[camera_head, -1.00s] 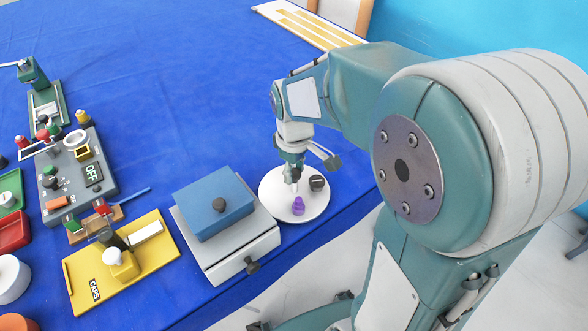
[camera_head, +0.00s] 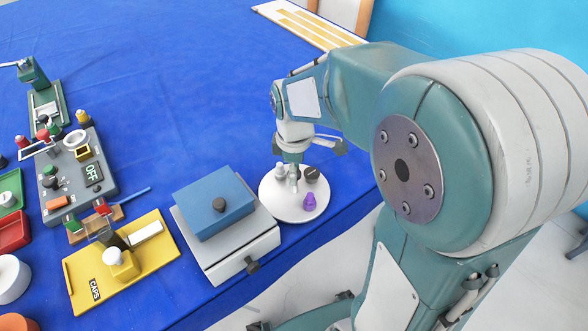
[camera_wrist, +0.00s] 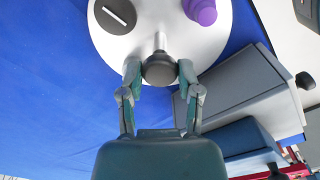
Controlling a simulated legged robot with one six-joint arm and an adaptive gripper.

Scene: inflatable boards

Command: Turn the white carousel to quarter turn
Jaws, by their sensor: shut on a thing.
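The white carousel (camera_head: 283,207) is a round disc on the blue-covered table, below my arm in the head view. It also fills the top of the wrist view (camera_wrist: 150,42). On it stand a purple peg-like piece (camera_head: 309,202) and a dark round piece (camera_head: 312,174). In the wrist view the purple piece (camera_wrist: 201,10) is at top right and the dark piece with a pale line (camera_wrist: 115,16) at top left. My gripper (camera_wrist: 159,72) is shut on a dark grey knob (camera_wrist: 160,68) with a pale stem, at the disc's near edge there.
A grey box with a blue lid (camera_head: 214,203) and black knobs stands close left of the carousel. A yellow CAPS board (camera_head: 85,274) and a grey switch panel (camera_head: 112,180) lie farther left. The table edge is close on the right. Blue cloth behind is clear.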

